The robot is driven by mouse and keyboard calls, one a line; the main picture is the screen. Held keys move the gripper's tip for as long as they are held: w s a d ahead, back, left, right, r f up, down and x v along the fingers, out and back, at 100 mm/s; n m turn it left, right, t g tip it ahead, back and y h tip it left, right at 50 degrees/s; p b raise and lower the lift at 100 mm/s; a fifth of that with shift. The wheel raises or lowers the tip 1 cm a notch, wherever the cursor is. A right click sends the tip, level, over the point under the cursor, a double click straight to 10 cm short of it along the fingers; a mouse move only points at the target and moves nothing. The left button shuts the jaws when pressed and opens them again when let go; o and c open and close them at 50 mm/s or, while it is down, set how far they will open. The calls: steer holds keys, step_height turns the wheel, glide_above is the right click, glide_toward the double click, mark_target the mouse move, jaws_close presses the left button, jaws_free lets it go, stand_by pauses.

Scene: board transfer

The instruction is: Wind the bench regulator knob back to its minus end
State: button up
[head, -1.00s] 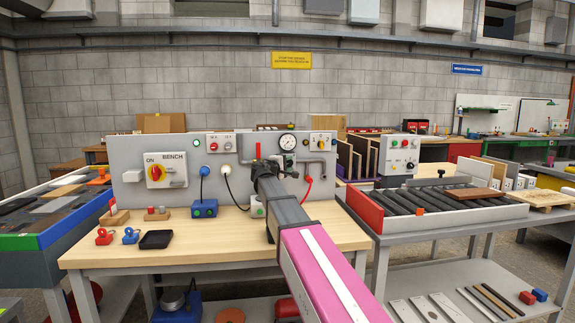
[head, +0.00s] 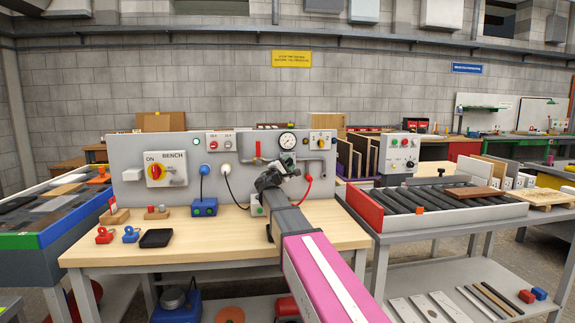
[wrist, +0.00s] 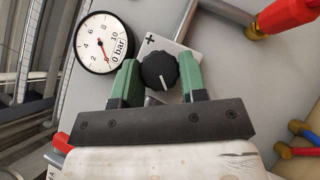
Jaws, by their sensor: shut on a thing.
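The regulator knob (wrist: 159,71) is black and ribbed, with a white pointer line that points down in the wrist view. It sits on a pale plate (wrist: 172,48) with a plus mark at the plate's upper left; no minus mark shows. My gripper (wrist: 160,76) has its two green fingers shut on the knob from both sides. In the head view my gripper (head: 287,164) is at the bench panel, turned at a slant, and hides the knob. The pressure gauge (wrist: 104,42) is beside the knob; its red needle points close to the 0.
The grey panel (head: 136,155) also carries a red-handled valve (head: 257,152), a yellow-and-red bench switch (head: 166,170) and a red cable (head: 308,186). The wooden bench top (head: 205,237) has clear room at its front. A roller table (head: 420,197) stands to the right.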

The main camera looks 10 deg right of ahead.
steer(key=o, duration=0.9)
steer(key=shift+o, duration=0.2)
steer(key=v, duration=1)
steer(key=shift+s+a+f, duration=0.2)
steer(key=shift+s, duration=0.15)
steer(key=shift+s, duration=0.1)
